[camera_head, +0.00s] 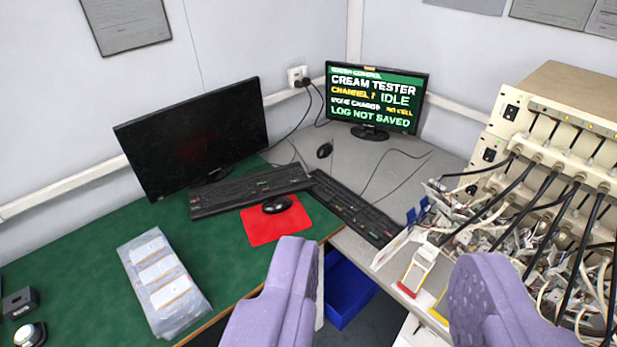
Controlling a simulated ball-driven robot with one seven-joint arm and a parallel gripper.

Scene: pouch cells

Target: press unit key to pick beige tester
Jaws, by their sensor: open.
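The beige tester (565,92) stands at the right, with a row of black cables plugged into its front. The lit monitor (376,100) at the back reads "CREAM TESTER", "CHANNEL 1 IDLE" and "LOG NOT SAVED"; other lines are hard to read. A black keyboard (352,207) lies on the grey desk in front of it. A second black keyboard (250,190) lies to its left before a dark monitor (193,138). I cannot make out a unit key on either. My gripper (388,258), with purple fingers, is open and empty at the near edge, apart from both keyboards.
A black mouse (277,205) sits on a red mat (262,227). Three white pouch cells lie on a clear tray (136,290) on the green desk (80,248). A blue bin (345,290) is below the desks. Tangled wires and clips crowd the right side.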

